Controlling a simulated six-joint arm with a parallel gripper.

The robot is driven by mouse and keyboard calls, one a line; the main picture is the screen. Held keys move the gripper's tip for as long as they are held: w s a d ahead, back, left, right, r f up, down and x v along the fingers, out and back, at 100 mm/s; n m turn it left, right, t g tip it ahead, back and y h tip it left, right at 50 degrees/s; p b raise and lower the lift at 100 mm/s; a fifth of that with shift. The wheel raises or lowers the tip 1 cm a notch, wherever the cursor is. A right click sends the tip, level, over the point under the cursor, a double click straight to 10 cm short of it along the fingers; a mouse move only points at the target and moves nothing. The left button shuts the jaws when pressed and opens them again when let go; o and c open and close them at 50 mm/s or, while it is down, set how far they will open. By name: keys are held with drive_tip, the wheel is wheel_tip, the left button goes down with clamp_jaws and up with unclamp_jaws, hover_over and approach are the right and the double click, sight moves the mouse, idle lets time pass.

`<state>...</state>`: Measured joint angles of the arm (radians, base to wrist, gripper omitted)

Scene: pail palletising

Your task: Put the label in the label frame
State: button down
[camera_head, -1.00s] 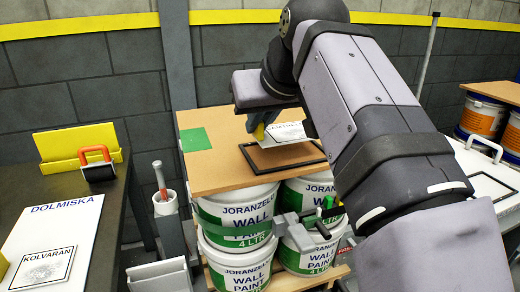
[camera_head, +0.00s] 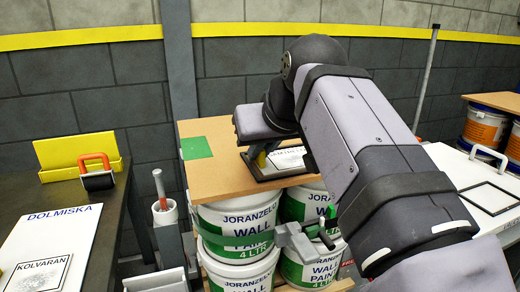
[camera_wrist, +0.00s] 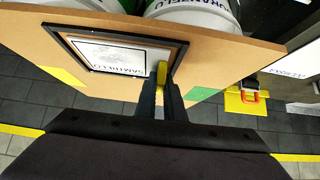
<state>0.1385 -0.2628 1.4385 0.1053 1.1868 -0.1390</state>
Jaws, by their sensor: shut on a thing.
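The label (camera_head: 288,157) is a white card with dark print. My gripper (camera_head: 262,161) is shut on one edge of it; in the wrist view the fingers (camera_wrist: 162,80) meet at the label's right edge, by a yellow piece. The label frame (camera_head: 283,177) is a thin black rectangle on the brown board. In the wrist view the label (camera_wrist: 108,55) appears inside the outline of the frame (camera_wrist: 95,29), low over the board. I cannot tell whether it lies flat. My arm hides part of both in the head view.
The brown board (camera_head: 222,178) with a green patch (camera_head: 196,147) tops stacked paint pails (camera_head: 238,220). A dark bench (camera_head: 110,235) at left holds a DOLMISKA board (camera_head: 55,235) and a yellow holder (camera_head: 75,150). Another black frame (camera_head: 490,198) lies on a white surface at right.

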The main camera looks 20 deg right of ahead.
drive_tip(key=c, duration=1.8)
unclamp_jaws()
drive_tip(key=shift+c, duration=0.2)
drive_tip(key=shift+r, duration=0.25)
drive_tip(key=v, duration=1.1)
drive_tip(key=shift+s+r+p, duration=0.2)
drive_tip(key=shift+s+p, duration=0.15)
